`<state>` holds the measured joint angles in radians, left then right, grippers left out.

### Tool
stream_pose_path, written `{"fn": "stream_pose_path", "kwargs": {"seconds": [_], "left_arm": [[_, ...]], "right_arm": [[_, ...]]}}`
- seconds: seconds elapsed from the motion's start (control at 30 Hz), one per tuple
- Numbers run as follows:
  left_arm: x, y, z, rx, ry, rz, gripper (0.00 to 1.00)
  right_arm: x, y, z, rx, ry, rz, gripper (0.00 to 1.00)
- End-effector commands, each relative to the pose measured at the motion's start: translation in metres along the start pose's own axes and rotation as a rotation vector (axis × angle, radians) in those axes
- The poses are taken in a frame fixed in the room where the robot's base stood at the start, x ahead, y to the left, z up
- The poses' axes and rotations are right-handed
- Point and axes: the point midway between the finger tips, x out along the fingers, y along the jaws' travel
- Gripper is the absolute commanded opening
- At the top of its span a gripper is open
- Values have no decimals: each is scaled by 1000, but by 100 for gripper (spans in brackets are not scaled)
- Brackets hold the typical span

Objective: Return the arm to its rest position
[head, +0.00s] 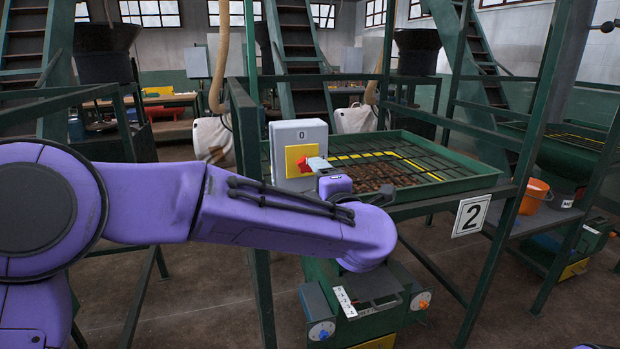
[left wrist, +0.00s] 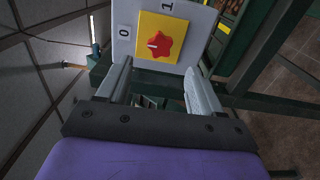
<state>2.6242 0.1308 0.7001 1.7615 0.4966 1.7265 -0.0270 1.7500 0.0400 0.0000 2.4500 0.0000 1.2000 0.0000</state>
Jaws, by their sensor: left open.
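A grey switch box (head: 298,136) with a yellow plate and a red knob (head: 302,165) stands on the green frame in the head view. My purple left arm reaches across to it, and my left gripper (head: 318,164) is in front of the box, partly hidden by its own wrist. In the left wrist view, my left gripper (left wrist: 160,88) is open and empty, its fingers pointing at the box. The red knob (left wrist: 159,46) lies beyond the fingertips, apart from them. Its white mark appears turned to the side labelled 0. My right gripper is not in view.
Green posts and rails surround my arm. An orange bucket (head: 534,197) stands at right. Open floor shows at lower left.

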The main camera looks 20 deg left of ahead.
Motion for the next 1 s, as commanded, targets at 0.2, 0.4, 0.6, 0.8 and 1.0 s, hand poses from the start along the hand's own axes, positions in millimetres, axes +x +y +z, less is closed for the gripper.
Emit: {"fn": "stream_pose_path", "kwargs": {"seconds": [0.2,0.4,0.6,0.8,1.0], "left_arm": [[-31,-1,0,1,1,1,66],[-34,0,0,1,1,0,66],[-36,0,12,43,-72,23,66],[-20,-146,0,517,-327,-7,66],[-44,-315,-69,890,-525,-230,66]], "right_arm": [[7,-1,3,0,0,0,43],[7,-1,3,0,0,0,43],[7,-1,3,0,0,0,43],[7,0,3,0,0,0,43],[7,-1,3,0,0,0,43]]}}
